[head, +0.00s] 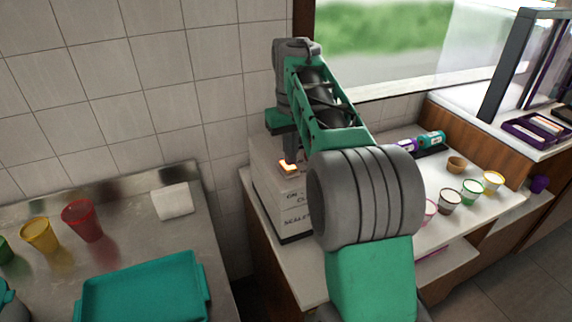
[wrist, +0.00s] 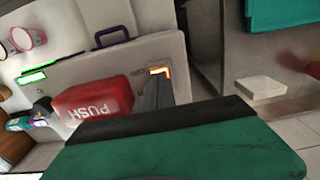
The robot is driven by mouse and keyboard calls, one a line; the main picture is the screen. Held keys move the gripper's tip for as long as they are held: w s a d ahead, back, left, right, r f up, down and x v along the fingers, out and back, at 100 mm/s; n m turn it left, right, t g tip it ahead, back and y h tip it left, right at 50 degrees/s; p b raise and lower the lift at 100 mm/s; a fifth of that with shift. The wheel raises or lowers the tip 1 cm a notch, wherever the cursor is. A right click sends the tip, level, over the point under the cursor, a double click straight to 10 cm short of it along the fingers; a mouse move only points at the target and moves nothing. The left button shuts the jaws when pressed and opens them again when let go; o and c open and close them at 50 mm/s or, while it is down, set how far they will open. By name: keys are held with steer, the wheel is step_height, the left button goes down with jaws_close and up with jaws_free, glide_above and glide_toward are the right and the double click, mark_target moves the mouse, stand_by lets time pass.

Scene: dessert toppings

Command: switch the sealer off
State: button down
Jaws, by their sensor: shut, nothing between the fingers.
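The sealer (head: 268,187) is a pale box-shaped machine on the counter by the tiled wall, with dark "ON" and "SEALER" lettering on its front. A small switch (head: 288,166) on its top glows orange; it also glows in the wrist view (wrist: 160,71). My gripper (head: 290,158) points down over the sealer, shut and empty, with its fingertips right at the switch. In the wrist view the dark fingers (wrist: 157,82) end just beside the glowing switch; I cannot tell whether they touch it. My arm hides the sealer's right part in the head view.
A red block marked "PUSH" (wrist: 92,103) and a purple handle (wrist: 110,38) are close to the fingers in the wrist view. Several small cups, one of them green (head: 472,192), stand on the right counter. A teal tray (head: 145,290) lies on the steel counter at left.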

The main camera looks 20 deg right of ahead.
mark_target(290, 168)
steer(key=shift+f+b, duration=0.55)
steer(key=shift+f, duration=0.35)
stand_by(0.3)
step_height(290, 168, up, 7)
steer(key=p, duration=0.7)
steer(key=shift+r, duration=0.1)
steer(key=s+a+f+t, duration=0.1)
steer(key=s+a+f, duration=0.2)
steer(key=s, duration=0.3)
steer(key=s+a+f+t+b, duration=0.1)
steer(key=s+a+f+t, duration=0.1)
steer(key=s, duration=0.4)
steer(key=s+a+f+t, duration=0.1)
steer(key=s+a+f, duration=0.3)
steer(key=s+a, duration=0.2)
steer(key=shift+f+t+b, duration=0.25)
steer(key=shift+t+b, duration=0.05)
steer(key=shift+b, duration=0.05)
